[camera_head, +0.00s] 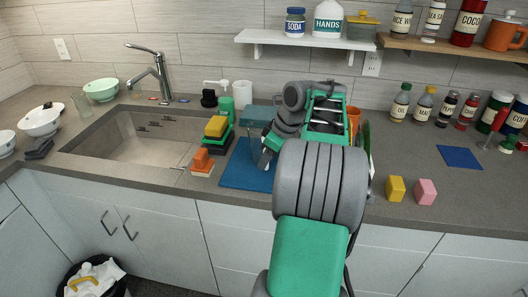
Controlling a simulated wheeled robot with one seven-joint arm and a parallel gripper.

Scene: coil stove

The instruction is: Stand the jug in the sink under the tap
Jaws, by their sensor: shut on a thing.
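The jug (257,116) seems to be the clear bluish vessel over the blue mat (235,178), right of the sink. My arm hides part of it, and I cannot tell whether it touches the mat. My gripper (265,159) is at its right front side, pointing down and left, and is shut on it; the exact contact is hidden. The grey sink (135,153) is to the left and looks empty apart from dark slots in its back wall. The metal tap (160,72) stands behind the sink, its spout reaching left over the basin.
Behind are a white cup (242,93) and a dark pump bottle (209,98). A glass (82,105) and mint bowl (101,90) stand left. A shelf (300,40) hangs above.

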